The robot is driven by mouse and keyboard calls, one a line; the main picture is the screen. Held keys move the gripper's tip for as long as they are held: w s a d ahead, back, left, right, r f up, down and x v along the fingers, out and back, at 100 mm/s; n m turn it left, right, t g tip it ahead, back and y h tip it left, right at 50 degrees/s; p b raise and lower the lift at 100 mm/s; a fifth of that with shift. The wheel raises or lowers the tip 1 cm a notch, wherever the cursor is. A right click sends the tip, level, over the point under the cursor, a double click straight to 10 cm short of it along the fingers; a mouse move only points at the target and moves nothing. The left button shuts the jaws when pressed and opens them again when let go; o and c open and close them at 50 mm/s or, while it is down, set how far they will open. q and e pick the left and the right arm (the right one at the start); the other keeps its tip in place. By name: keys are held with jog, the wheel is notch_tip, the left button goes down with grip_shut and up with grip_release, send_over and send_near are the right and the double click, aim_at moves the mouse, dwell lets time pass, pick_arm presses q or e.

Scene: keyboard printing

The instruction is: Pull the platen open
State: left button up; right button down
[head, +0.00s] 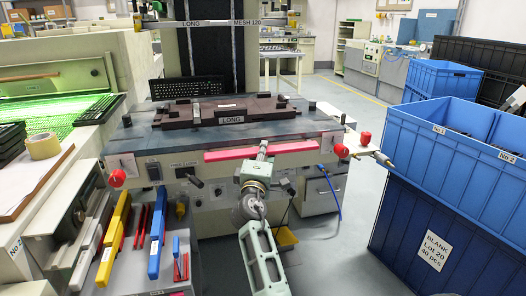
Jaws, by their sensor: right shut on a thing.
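The platen assembly sits on the printing machine in the middle of the head view. A dark brown fixture (180,117) labelled LONG lies flat on its grey-blue top plate (150,134). A pink-red handle bar (226,155) runs along the front edge of the machine. My right gripper (263,151) reaches up from the bottom and is shut on the middle of this bar. Its fingers hide a small part of the bar. My left gripper is not in view.
Red knobs (117,178) stick out at the machine's front corners, another one (341,150) on the right. A screen frame marked LONG MESH 120 (217,23) is above. Blue crates (437,128) stand at right. Coloured squeegees (157,235) lie at left. Floor right of my arm is clear.

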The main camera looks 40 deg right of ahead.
jog(key=shift+f, duration=0.3)
jog(key=c, duration=2.1)
grip_release()
jog(key=shift+s+r, duration=0.1)
jog(key=shift+s, duration=0.05)
jog(key=o, duration=0.3)
jog(key=shift+s+a+r, duration=0.1)
jog(key=shift+r, duration=0.05)
jog(key=shift+o, duration=0.2)
jog(key=v, duration=1.2)
